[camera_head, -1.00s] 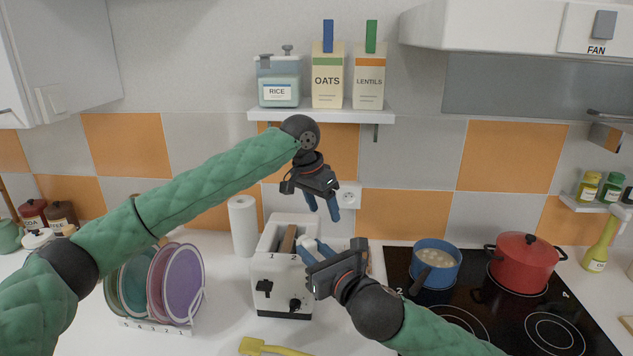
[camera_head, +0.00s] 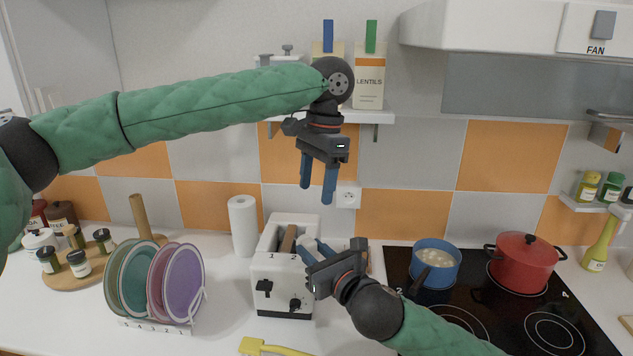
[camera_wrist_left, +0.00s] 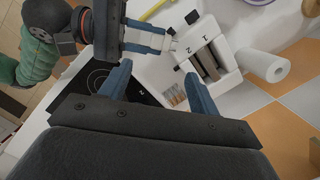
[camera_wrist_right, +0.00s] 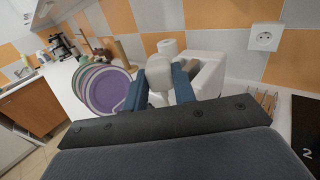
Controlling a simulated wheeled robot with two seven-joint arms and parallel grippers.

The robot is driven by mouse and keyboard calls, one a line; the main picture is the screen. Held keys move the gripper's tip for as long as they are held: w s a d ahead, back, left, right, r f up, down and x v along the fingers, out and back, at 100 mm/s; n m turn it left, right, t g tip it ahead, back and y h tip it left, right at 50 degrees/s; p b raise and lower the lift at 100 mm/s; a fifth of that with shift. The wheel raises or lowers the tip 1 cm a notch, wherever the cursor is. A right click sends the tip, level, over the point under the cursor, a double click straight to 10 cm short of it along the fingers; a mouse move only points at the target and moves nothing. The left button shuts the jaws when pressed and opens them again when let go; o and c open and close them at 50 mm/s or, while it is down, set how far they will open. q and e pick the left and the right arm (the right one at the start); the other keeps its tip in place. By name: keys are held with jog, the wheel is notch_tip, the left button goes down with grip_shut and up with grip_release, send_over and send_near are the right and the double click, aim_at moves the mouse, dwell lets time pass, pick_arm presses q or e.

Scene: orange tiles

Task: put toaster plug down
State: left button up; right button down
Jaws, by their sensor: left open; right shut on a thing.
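The white toaster (camera_head: 268,272), with slots marked 1 and 2, stands on the counter below the wall socket (camera_head: 348,196). My right gripper (camera_head: 312,252) is beside the toaster's right side, shut on a pale, rounded thing that looks like the toaster plug (camera_wrist_right: 160,82). The plug sits between the blue fingers in the right wrist view, above the counter; its cord cannot be made out. My left gripper (camera_head: 318,188) is open and empty, pointing down in front of the wall, above the toaster and left of the socket. The left wrist view shows the toaster (camera_wrist_left: 222,62) beyond its fingers.
The black hob (camera_head: 485,315) with a blue pot (camera_head: 436,262) and red pot (camera_head: 524,262) lies at right. A plate rack (camera_head: 155,324), paper towel roll (camera_head: 243,227) and yellow utensil (camera_head: 265,347) are around the toaster. The shelf (camera_head: 385,116) is close above my left gripper.

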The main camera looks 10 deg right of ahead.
aim_at(309, 238)
pick_arm(q)
jog(key=f, duration=0.4)
jog(key=a+f, duration=0.1)
jog(key=f, duration=0.6)
jog(key=shift+s+a+f, duration=0.35)
jog(key=shift+f, duration=0.05)
jog(key=shift+c, duration=0.2)
jog(key=c, duration=1)
jog(key=shift+c, duration=0.2)
pick_arm(e)
jog(key=c, duration=1.1)
grip_release()
jog(key=shift+o, duration=0.2)
